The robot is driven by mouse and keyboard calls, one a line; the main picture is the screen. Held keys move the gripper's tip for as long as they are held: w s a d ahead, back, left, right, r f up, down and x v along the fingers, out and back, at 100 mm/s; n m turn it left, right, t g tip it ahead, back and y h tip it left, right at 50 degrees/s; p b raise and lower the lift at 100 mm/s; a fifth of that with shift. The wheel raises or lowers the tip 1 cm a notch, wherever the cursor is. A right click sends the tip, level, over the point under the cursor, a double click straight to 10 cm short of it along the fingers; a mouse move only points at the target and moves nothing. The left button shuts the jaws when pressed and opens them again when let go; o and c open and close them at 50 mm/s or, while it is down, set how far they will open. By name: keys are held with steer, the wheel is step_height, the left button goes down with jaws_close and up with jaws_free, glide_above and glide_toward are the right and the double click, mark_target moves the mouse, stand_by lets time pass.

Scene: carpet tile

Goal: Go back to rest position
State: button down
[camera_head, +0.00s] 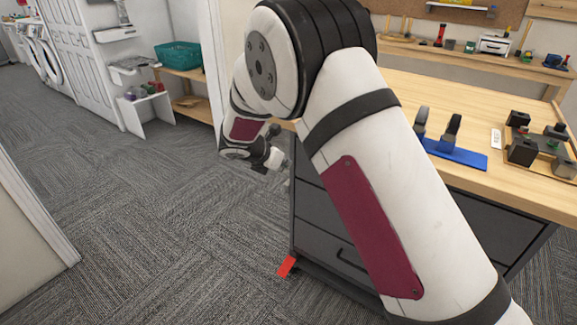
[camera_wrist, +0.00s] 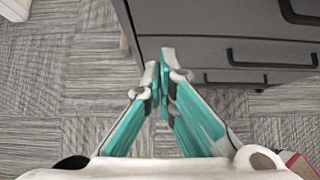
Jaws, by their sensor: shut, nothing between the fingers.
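My gripper (camera_wrist: 160,68) shows in the wrist view with its two teal and grey fingers together at the tips, empty. It points down over the carpet, beside the dark grey drawer cabinet (camera_wrist: 200,20). In the head view my white arm crosses the middle of the picture and its wrist end hangs left of the wooden workbench (camera_head: 440,90). The fingers are hardly visible there. My arm hides part of the bench and the cabinet (camera_head: 315,215).
A blue stand (camera_head: 455,154) with dark upright parts and a tray of black blocks (camera_head: 545,150) are on the bench. A red piece (camera_head: 287,265) is by the cabinet's foot. A teal basket (camera_head: 178,55) sits on a shelf behind. Carpet (camera_head: 170,220) at left is clear.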

steer(key=s+d+r+m+g, duration=0.2)
steer(key=s+d+r+m, duration=0.65)
steer(key=s, duration=0.25)
steer(key=s+d+r+m+g, duration=0.2)
steer(key=s+d+r+m, duration=0.5)
steer(key=s+d+r, duration=0.4)
steer(key=s+a+f+m+g+y, duration=0.2)
steer(key=s+m+y, duration=0.75)
steer(key=s, duration=1.95)
step_height(320, 180, up, 17)
steer(key=a+m+t+h+p, duration=0.1)
steer(key=m+t+h+p, duration=0.2)
steer(key=p, duration=1.1)
steer(key=shift+h+p, duration=0.35)
steer(key=shift+h, duration=0.1)
steer(key=shift+f, duration=0.1)
